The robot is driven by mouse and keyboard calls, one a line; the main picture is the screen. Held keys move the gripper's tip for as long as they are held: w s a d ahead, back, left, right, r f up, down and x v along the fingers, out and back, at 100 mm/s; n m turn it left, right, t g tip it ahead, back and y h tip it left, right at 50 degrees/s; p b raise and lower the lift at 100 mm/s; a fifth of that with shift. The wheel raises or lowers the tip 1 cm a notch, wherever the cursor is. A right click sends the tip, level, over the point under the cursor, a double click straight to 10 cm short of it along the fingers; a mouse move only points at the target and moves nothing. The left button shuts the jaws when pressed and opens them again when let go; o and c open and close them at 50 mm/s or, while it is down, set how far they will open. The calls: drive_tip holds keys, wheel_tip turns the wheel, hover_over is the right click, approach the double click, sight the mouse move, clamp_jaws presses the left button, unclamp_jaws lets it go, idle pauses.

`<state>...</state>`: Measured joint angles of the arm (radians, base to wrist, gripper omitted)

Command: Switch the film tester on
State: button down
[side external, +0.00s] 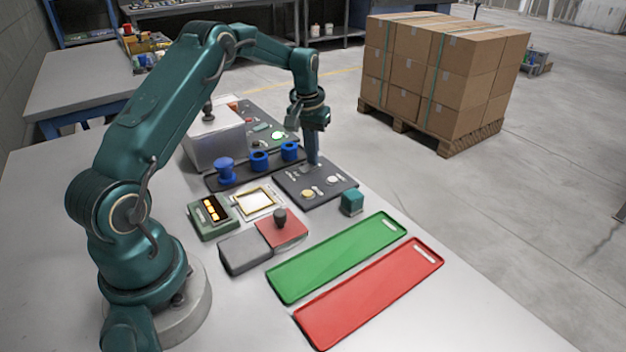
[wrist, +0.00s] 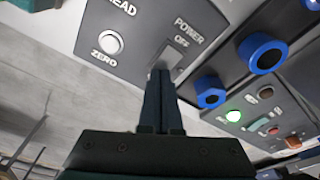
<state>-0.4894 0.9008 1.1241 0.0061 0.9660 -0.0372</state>
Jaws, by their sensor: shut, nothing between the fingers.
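A dark grey panel (side external: 290,184), which looks like the film tester's control panel, lies flat on the table. In the wrist view the panel (wrist: 140,22) carries the words POWER, OFF, ZERO and part of HEAD, with a lit white ZERO button (wrist: 110,43). A small power switch (wrist: 173,56) sits below the word OFF. My gripper (side external: 314,163) is shut and empty, pointing down over the far edge of the panel. In the wrist view its fingertips (wrist: 161,72) overlap the switch's near end; I cannot tell whether they touch it.
Blue spools (side external: 225,170) stand on a dark rack beside the panel. Green (side external: 335,260) and red (side external: 372,293) trays lie in front.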

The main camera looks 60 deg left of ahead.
drive_tip(key=shift+r, duration=3.4)
